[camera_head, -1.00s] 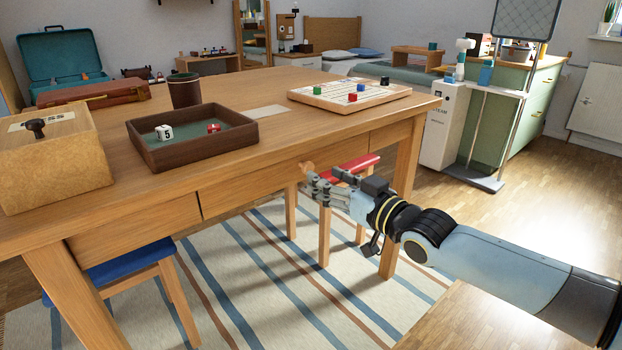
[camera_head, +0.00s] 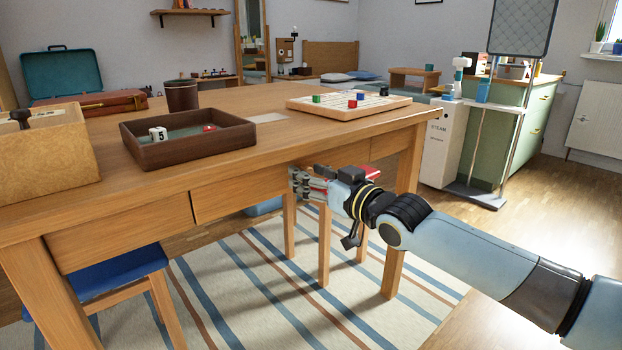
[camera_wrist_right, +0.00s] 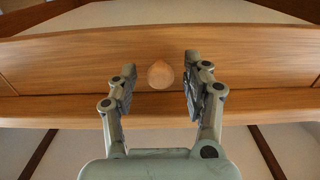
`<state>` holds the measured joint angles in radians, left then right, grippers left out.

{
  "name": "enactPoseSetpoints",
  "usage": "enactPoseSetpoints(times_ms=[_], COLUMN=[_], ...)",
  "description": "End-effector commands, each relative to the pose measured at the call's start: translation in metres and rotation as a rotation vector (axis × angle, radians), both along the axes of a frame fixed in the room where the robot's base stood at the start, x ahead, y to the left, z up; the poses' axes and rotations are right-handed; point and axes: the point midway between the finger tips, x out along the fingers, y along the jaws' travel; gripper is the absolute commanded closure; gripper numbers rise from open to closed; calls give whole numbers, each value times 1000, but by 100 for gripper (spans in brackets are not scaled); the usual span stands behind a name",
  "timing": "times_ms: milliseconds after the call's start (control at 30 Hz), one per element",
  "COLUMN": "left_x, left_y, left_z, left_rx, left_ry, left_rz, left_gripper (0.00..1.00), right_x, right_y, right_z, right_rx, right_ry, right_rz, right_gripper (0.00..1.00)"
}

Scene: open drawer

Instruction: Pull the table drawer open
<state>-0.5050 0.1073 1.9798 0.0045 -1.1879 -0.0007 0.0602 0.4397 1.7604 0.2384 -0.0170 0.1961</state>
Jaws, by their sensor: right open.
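The wooden table (camera_head: 330,127) has a drawer front (camera_head: 240,194) along its near side, flush with the apron. In the right wrist view the drawer front (camera_wrist_right: 70,62) spans the picture, with a round wooden knob (camera_wrist_right: 160,75) near its middle. My right gripper (camera_wrist_right: 158,80) is open, with one finger on each side of the knob and gaps between. In the head view my right gripper (camera_head: 296,184) is at the drawer front and hides the knob. My left gripper is not in view.
A dark tray (camera_head: 140,158) with dice, a game board (camera_head: 350,112), a cup (camera_head: 182,96) and a wooden box (camera_head: 50,165) stand on the tabletop. A red stool (camera_head: 372,172) and a blue stool (camera_head: 110,275) are under the table. Striped rug (camera_head: 240,320) lies below.

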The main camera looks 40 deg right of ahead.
Motion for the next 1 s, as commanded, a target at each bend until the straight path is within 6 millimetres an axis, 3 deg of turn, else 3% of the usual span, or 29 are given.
enactPoseSetpoints(times_ms=[167,533,1000], left_x=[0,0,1], left_y=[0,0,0], left_z=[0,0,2], left_rx=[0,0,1], left_ry=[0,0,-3], left_rz=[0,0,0], left_gripper=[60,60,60], right_x=[0,0,-3], right_y=[0,0,0], right_z=[0,0,1], right_rx=[0,0,0], right_ry=[0,0,1], right_rz=[0,0,0], right_gripper=[52,100,100])
